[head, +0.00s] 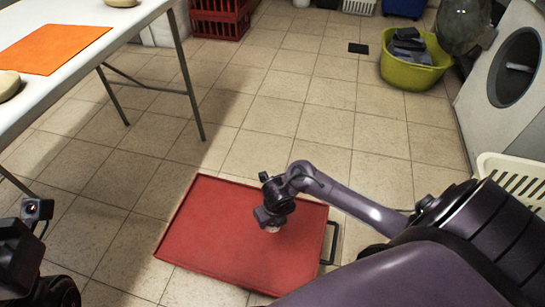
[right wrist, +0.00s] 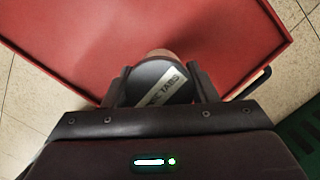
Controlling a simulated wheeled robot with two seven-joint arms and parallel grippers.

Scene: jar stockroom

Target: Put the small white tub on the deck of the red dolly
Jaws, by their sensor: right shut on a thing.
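The red dolly (head: 215,240) lies flat on the tiled floor, with a dark handle at its right end. Its red deck also fills the upper part of the right wrist view (right wrist: 130,22). My right gripper (head: 272,218) is over the right half of the deck and points down. In the right wrist view the tub (right wrist: 160,85) shows a dark grey lid with a pale label between the fingers. I cannot tell if it touches the deck. My left gripper (head: 18,240) is at the lower left edge, its fingers unclear.
A white table (head: 60,22) with an orange mat (head: 50,48) stands at upper left. A yellow-green tub (head: 410,70) with dark items is at upper right, beside a white machine (head: 505,110). A white basket (head: 505,175) is at right. The rest of the deck looks clear.

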